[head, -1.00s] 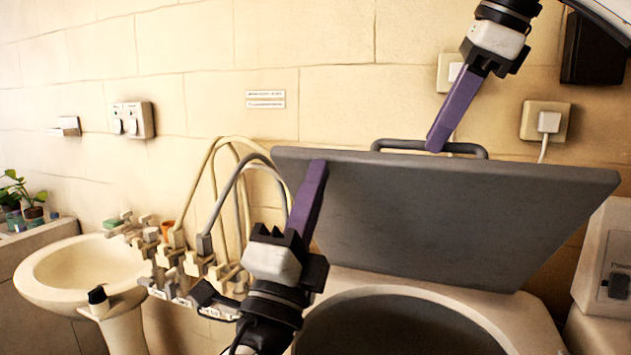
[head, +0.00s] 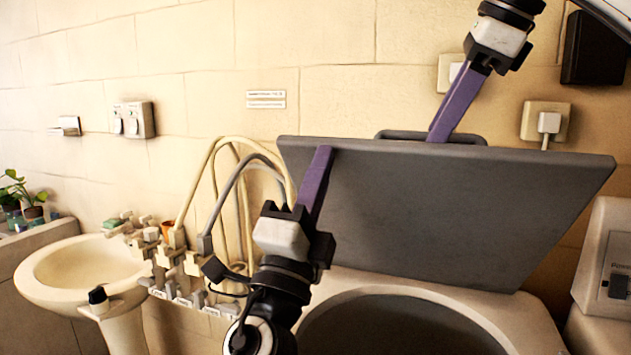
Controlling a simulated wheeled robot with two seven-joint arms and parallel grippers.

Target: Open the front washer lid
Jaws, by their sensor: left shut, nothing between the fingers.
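The dark grey washer lid (head: 440,215) stands raised, tilted up steeply against the wall side, with its inner face towards me. Its handle (head: 400,134) shows along the top edge. The washer body (head: 345,284) is below with its round dark opening (head: 400,325) uncovered. My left gripper (head: 320,150) is shut and empty, its purple fingers in front of the lid's upper left corner; I cannot tell if they touch it. My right gripper (head: 436,137) comes down from the top right to the handle. Its tips are partly hidden behind the lid edge, so its grip is unclear.
A white washbasin (head: 40,290) stands at the left. Taps and hoses (head: 215,190) are close to the left of my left gripper. Wall sockets (head: 545,121) and a dark box (head: 592,50) are at the upper right. Another pale appliance (head: 605,265) is at the right.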

